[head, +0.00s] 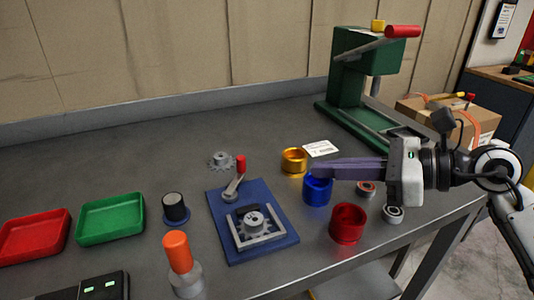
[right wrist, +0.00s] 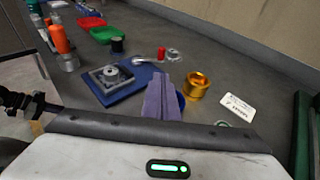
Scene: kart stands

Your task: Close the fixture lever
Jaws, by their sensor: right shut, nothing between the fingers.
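The fixture is a blue plate (head: 272,256) with a silver U-shaped frame around a grey gear (head: 254,221). Its lever (head: 236,184) has a red knob and stands up at the plate's back edge. The fixture plate (right wrist: 129,92) and the lever's red knob (right wrist: 161,53) also show in the right wrist view. My right gripper (head: 316,170) is shut and empty. Its purple fingers point left above the blue ring, to the right of the lever and apart from it. In the right wrist view the fingers (right wrist: 163,90) point toward the fixture. My left gripper is not in view.
A gold ring (head: 294,160), a blue ring (head: 317,192) and a red ring (head: 347,224) stand right of the fixture. A green press (head: 352,65) stands at the back right. Red (head: 35,238) and green (head: 110,219) trays lie left. An orange-topped bottle (head: 178,252) stands in front.

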